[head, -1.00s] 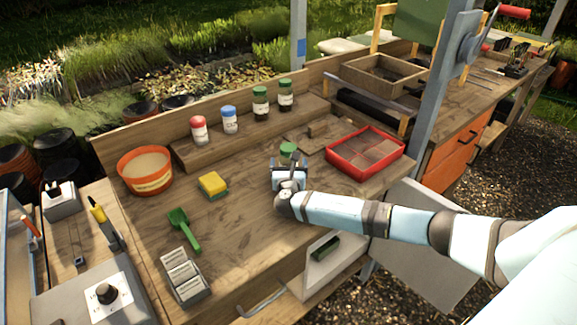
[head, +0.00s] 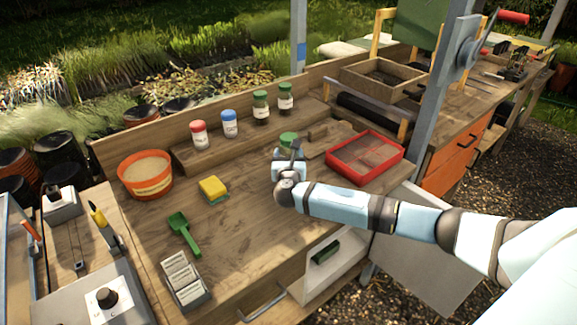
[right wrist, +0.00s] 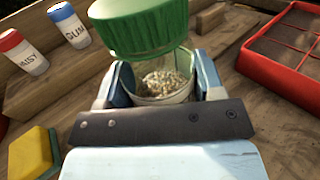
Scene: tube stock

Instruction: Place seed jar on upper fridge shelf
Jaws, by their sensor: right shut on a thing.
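The seed jar (head: 288,138) has a green lid and shows above my right gripper (head: 289,155) over the middle of the bench. In the right wrist view the clear jar (right wrist: 163,82), with pale seeds inside, sits between the two blue fingers (right wrist: 160,85), which are shut on it. Whether its base clears the wood is hidden. A white fridge compartment (head: 345,238) stands open in the bench front, below and right of the gripper, with a dark green item (head: 325,251) inside. Its shelves are mostly hidden. My left gripper is not in view.
A red tray (head: 365,158) lies right of the jar. Several lidded jars (head: 261,106) stand on the back ledge. A yellow sponge (head: 213,188), green scoop (head: 184,233) and orange pot (head: 146,174) are to the left. A grey open panel (head: 425,260) hangs beside the compartment.

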